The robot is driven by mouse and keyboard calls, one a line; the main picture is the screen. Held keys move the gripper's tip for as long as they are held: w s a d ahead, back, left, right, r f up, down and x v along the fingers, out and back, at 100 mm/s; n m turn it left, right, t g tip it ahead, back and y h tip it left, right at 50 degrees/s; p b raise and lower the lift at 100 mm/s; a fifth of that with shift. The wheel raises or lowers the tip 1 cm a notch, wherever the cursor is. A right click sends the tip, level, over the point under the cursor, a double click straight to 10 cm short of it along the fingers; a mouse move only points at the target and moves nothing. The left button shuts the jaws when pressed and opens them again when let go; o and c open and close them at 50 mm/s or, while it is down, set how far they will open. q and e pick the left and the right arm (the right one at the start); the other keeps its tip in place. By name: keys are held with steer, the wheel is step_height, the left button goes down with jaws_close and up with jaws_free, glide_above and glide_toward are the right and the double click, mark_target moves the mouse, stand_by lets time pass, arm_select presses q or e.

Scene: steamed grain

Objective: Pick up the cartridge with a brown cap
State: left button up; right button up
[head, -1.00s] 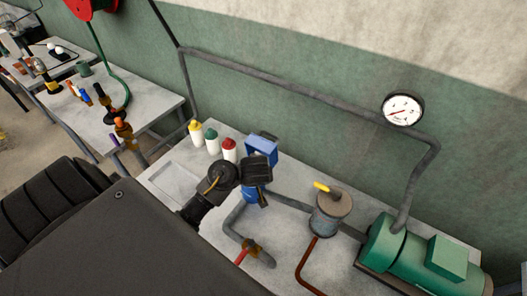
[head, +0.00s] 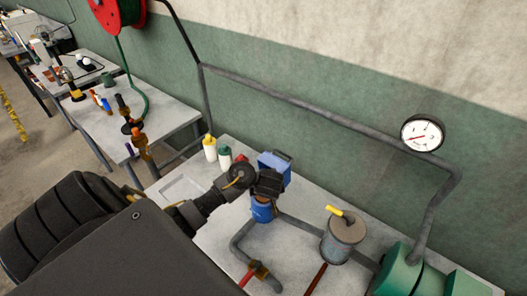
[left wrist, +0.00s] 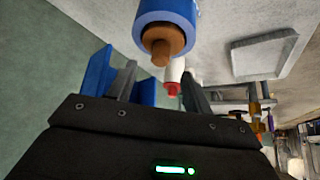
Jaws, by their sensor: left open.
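The blue cylinder (head: 262,210) stands upright on the bench pipework. My right gripper is not in view.
Bottles with yellow (head: 209,147), green (head: 225,157) and red caps (left wrist: 173,85) stand close by. A blue box (head: 275,165) is behind my gripper. A grey canister (head: 343,238) and green motor (head: 400,272) are at right. A shallow tray (head: 181,189) lies left.

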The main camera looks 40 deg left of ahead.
mark_target(264, 201)
arm_select(q)
steer(key=b+x, duration=0.1)
steer(key=x, duration=0.3)
steer(key=shift+f+b, duration=0.25)
steer(key=shift+b, duration=0.15)
steer(key=shift+w+a+f, duration=0.15)
steer(key=shift+a, duration=0.05)
steer(key=shift+d, duration=0.1)
steer(key=shift+c, duration=0.2)
steer(key=c, duration=0.9)
jaws_close()
